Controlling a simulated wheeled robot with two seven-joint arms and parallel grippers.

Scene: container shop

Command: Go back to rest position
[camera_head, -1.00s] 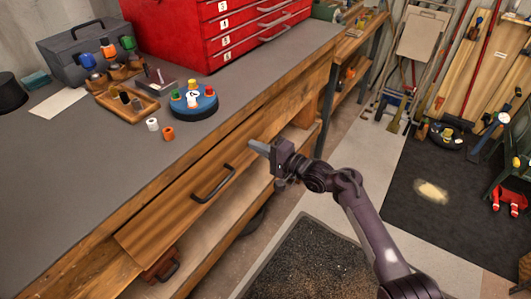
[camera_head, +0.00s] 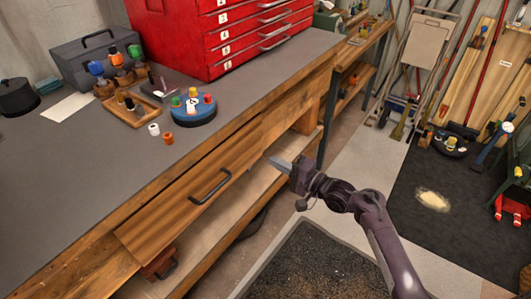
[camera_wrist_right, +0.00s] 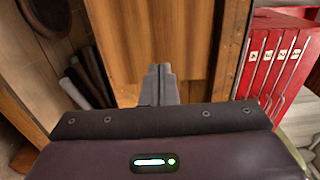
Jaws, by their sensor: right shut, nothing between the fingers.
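My right gripper (camera_head: 281,163) is shut and empty in the head view. It hangs in front of the workbench's wooden front, to the right of the black drawer handle (camera_head: 210,187) and apart from it. In the right wrist view its closed fingers (camera_wrist_right: 159,83) point at a wooden panel (camera_wrist_right: 155,40). The wooden drawer (camera_head: 170,222) under the benchtop looks closed. My left gripper is not in view.
The grey workbench (camera_head: 75,185) holds a blue round holder (camera_head: 187,115), a wooden tray (camera_head: 130,116), a grey toolbox (camera_head: 88,60) and a red drawer cabinet (camera_head: 175,40). A lower shelf (camera_head: 190,245) lies under the drawer.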

